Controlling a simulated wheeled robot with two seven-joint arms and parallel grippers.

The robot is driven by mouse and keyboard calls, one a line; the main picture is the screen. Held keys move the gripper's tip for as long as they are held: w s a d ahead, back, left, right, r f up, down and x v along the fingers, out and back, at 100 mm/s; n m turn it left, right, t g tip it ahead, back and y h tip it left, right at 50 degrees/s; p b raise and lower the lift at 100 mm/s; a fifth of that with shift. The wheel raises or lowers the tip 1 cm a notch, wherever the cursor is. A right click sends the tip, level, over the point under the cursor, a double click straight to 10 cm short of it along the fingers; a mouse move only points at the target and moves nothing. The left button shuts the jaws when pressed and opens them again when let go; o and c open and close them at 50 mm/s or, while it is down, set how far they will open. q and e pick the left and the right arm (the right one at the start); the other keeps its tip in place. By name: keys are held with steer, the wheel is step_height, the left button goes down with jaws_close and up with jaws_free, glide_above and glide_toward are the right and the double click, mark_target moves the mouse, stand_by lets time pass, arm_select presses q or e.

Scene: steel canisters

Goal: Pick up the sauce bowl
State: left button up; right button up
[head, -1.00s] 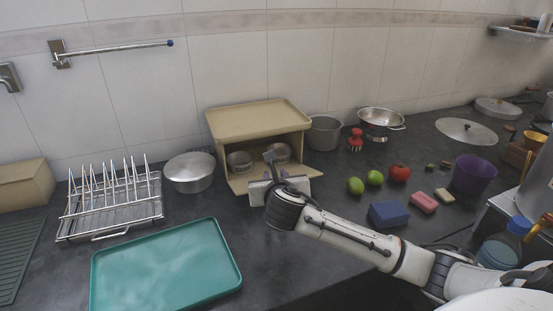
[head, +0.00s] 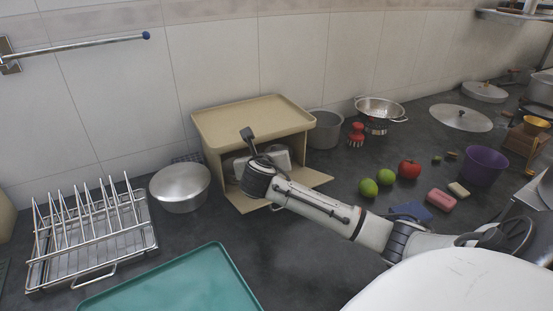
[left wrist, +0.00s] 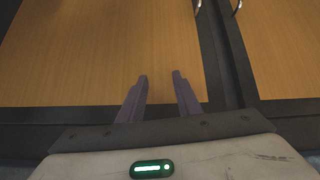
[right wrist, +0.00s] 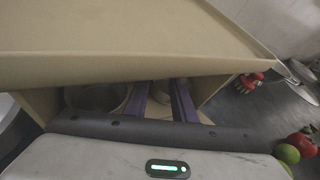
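Two small steel bowls stand in the open tan box (head: 250,113). In the right wrist view the left bowl (right wrist: 95,98) lies left of my fingers. The other bowl (right wrist: 160,90) shows partly between and behind the fingers. I cannot tell which one is the sauce bowl. My right gripper (right wrist: 162,84) reaches into the box under its roof, with its two fingers apart; contact with the bowl cannot be seen. In the head view its fingertips are hidden behind its own body and the arm. My left gripper (left wrist: 160,76) is open and empty, facing wooden cabinet doors.
The box's lowered door (head: 305,181) lies under my right arm. A steel pot (head: 325,130) stands right of the box. Limes (head: 369,188), a tomato (head: 409,170) and a green tray (head: 185,285) are nearby.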

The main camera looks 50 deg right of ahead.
mark_target(278, 146)
steer(key=shift+a+f+b+x, duration=0.1)
steer(key=shift+b+x, duration=0.05)
steer(key=shift+x, duration=0.85)
steer(key=shift+a+f+b+x, duration=0.1)
steer(key=shift+f+b+x, duration=0.1)
steer(key=shift+x, duration=0.8)
steer(key=shift+a+f+b+x, duration=0.1)
steer(key=shift+a+b+x, duration=0.05)
steer(key=shift+x, duration=0.85)
steer(key=shift+w, duration=0.15)
jaws_close()
